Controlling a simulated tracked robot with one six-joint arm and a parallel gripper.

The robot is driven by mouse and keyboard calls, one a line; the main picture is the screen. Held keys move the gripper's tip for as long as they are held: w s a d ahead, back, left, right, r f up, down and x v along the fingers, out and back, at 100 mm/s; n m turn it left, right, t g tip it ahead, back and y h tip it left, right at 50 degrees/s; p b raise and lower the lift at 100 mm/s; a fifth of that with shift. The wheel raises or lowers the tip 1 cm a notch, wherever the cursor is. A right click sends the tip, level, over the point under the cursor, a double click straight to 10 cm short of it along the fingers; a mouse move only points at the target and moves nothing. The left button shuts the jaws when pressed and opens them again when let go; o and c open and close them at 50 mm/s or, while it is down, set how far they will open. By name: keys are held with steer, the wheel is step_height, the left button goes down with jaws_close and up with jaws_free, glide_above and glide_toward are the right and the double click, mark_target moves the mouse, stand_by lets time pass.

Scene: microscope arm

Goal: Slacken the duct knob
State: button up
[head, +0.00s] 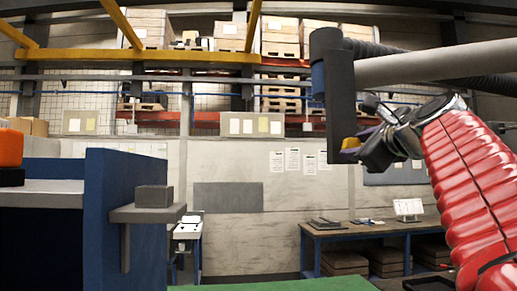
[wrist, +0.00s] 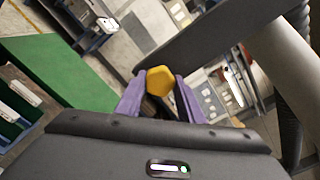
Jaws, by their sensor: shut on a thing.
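The duct knob is yellow and faceted. It sits between the purple fingertips of my gripper in the wrist view (wrist: 160,80). My gripper (wrist: 158,93) is shut on the knob, with a finger on each side. In the head view my gripper (head: 351,152) reaches in from the right, and a bit of the yellow knob (head: 350,143) shows at the lower end of a dark upright bracket (head: 341,100). The bracket joins the grey duct tube (head: 440,64). My gripper hides part of the knob in the head view.
A black ribbed hose (head: 470,88) runs beside the tube. At left is a blue panel (head: 125,215) with a grey shelf and block (head: 154,196). A workbench (head: 365,228) stands at the back wall. Open space lies between panel and bracket.

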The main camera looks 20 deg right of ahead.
steer(key=shift+f+n, duration=0.1)
steer(key=shift+n, duration=0.2)
steer(key=shift+f+n, duration=0.15)
steer(key=shift+n, duration=4.1)
steer(key=shift+f+n, duration=0.15)
steer(key=shift+n, duration=4.1)
steer(key=o, duration=0.8)
steer(key=shift+o, duration=1.3)
steer(key=shift+r, duration=0.15)
